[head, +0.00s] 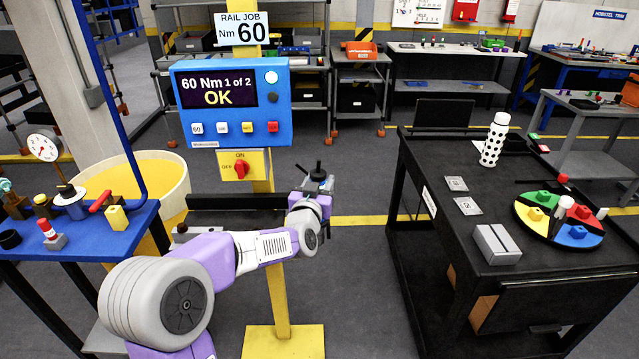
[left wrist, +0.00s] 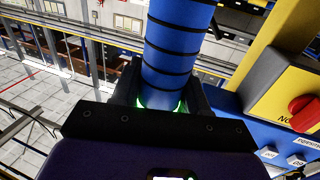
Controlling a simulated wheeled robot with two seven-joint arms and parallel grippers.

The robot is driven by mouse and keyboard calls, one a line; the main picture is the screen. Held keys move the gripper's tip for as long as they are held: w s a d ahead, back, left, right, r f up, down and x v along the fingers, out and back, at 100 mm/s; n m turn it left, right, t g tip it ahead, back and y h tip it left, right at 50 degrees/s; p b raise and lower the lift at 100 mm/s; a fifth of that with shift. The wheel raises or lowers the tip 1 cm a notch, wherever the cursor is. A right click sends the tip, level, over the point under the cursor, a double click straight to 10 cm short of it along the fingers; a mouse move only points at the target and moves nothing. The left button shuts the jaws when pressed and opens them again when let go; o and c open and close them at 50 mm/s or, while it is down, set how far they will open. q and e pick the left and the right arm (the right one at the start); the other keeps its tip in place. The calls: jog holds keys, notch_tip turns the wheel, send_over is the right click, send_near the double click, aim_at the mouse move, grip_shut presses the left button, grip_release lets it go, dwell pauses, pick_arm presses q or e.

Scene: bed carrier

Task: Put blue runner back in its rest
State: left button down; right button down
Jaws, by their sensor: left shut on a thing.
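My left gripper (head: 317,178) reaches out past the yellow post in the head view. In the left wrist view the left gripper (left wrist: 160,98) is shut on a blue cylinder with black rings, the blue runner (left wrist: 172,50). Its lower end sits between the dark fingers, with a green glow at the grip. In the head view the runner is mostly hidden by the gripper and wrist. I cannot clearly make out its rest. The blue controller (head: 232,135) on the post reads "60 Nm 1 of 2 OK". My right gripper is not in view.
A yellow switch box with a red knob (head: 241,169) sits below the controller, close to my left arm. A black table (head: 470,235) stands at right with a spotted bottle (head: 494,140) and colored disc. A blue table (head: 130,222) with small items is at left. Floor between is open.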

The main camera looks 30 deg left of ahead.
pick_arm(q)
jog(key=shift+f+b, duration=0.35)
jog(key=shift+b, duration=0.1)
jog(key=c, duration=0.6)
grip_release()
jog(key=shift+o, duration=0.5)
jog(key=shift+f, duration=0.25)
jog(key=p+v, duration=0.1)
jog(key=v, duration=0.6)
jog(key=shift+s+r, duration=0.2)
jog(key=shift+s, duration=0.1)
jog(key=shift+d, duration=0.1)
